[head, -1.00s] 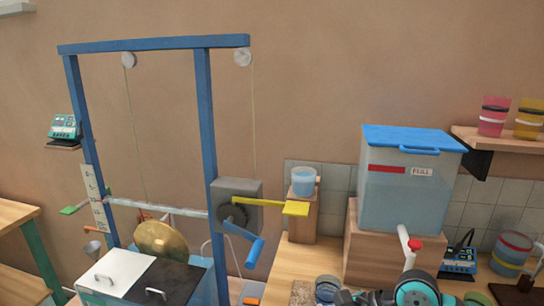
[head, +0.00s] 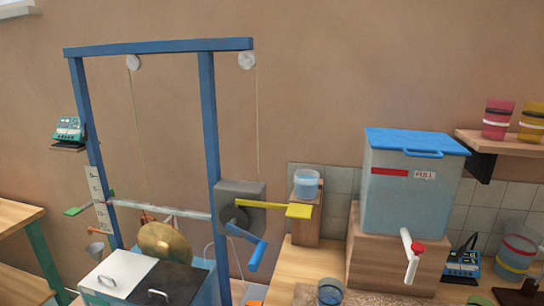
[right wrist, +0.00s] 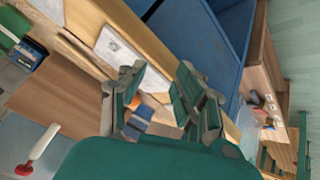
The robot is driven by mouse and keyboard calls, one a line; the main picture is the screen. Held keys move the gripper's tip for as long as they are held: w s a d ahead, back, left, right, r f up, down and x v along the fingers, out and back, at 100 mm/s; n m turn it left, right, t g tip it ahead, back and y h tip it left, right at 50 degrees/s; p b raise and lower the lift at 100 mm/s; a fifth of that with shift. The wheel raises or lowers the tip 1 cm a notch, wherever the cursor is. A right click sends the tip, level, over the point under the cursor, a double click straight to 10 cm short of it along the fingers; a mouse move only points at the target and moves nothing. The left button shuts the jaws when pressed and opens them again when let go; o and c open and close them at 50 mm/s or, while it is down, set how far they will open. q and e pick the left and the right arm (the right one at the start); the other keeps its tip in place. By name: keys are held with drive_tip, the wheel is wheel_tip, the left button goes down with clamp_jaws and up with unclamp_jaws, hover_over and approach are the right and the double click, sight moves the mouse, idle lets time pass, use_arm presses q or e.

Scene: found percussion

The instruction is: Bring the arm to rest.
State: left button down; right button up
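My right gripper (right wrist: 160,80) shows in the right wrist view with its two green fingers spread apart and nothing between them. Behind the fingers are wooden surfaces, with small orange and blue items past the gap. Neither gripper shows in the head view, and my left gripper is in no view.
A blue frame (head: 160,46) with a brass gong (head: 165,245) stands left. A clear water tank (head: 405,195) with a blue lid sits on a wooden block (head: 385,275). A cup of water (head: 307,183) stands on a wooden post. A glass (head: 330,292) is at the front.

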drive_tip(key=s+a+f+m+g+y, duration=0.15)
drive_tip(key=s+f+g, duration=0.35)
drive_tip(key=s, duration=0.6)
wheel_tip(320, 180, down, 28)
drive_tip(key=s+g, duration=0.1)
drive_tip(key=s, duration=0.1)
drive_tip(key=s+d+f+g, duration=0.1)
drive_tip(key=s+d+f, duration=0.1)
drive_tip(key=s+f, duration=1.1)
drive_tip(key=shift+s+d+f, duration=0.4)
drive_tip(key=shift+s, duration=0.7)
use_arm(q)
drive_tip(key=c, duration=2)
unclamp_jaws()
